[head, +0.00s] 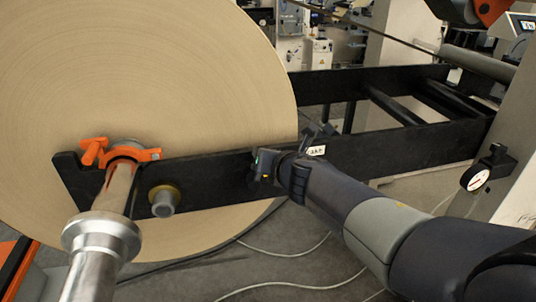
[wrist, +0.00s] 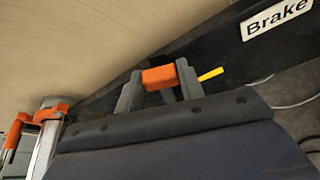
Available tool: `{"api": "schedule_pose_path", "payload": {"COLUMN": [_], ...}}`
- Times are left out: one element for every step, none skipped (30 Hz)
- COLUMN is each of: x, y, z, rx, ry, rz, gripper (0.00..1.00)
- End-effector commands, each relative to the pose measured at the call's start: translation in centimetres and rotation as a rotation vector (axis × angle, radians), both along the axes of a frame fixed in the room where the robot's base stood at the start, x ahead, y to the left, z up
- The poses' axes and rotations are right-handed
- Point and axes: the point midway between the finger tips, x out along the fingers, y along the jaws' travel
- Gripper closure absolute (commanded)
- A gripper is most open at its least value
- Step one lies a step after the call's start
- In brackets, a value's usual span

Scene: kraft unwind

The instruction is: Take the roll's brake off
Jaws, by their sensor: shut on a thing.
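The big kraft paper roll (head: 150,70) fills the left of the head view and the top left of the wrist view (wrist: 70,50). It sits on a steel shaft (head: 110,205) held by a black frame (head: 400,145). My gripper (head: 265,168) is at the frame's side rail, right of the shaft. In the wrist view my gripper (wrist: 160,85) is shut on an orange brake handle (wrist: 158,77). A yellow pointer (wrist: 210,74) shows just right of the fingers. A white label reading "Brake" (wrist: 278,18) is on the rail. The head view hides the handle behind my gripper.
An orange clamp (head: 122,153) holds the shaft at the left end of the rail. A round gauge (head: 477,179) is on a post at the right. Cables (head: 290,252) lie on the open floor below the rail.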

Motion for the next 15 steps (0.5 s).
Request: {"api": "schedule_pose_path", "payload": {"x": [0.00,0.00,0.00,0.00,-0.01,0.00,0.00,0.00,-0.01,-0.01,-0.01,-0.01,-0.01,-0.01,-0.01], "y": [0.01,0.01,0.00,0.00,0.00,0.01,0.01,0.01,0.01,0.01,0.01,0.01,0.01,0.02,0.01], "z": [-0.02,-0.02,-0.03,-0.03,-0.04,-0.05,-0.05,-0.05,-0.06,-0.06,-0.06,-0.07,-0.07,-0.08,-0.07], "rx": [-0.004,-0.005,-0.007,-0.007,-0.007,-0.007,-0.007,-0.007,-0.007,-0.007,-0.007,-0.007,-0.007,-0.007,-0.007], "ry": [0.000,0.000,-0.001,-0.001,-0.001,-0.001,-0.001,-0.001,-0.001,0.000,0.000,0.000,0.000,0.000,0.000], "rz": [0.000,0.000,0.000,0.000,0.000,0.000,0.000,0.000,0.000,0.000,0.000,0.000,0.000,0.000,0.001], "gripper": [1.00,1.00,1.00,1.00,1.00,1.00,1.00,1.00,1.00,1.00,1.00,1.00,0.63,0.60,0.57]}}
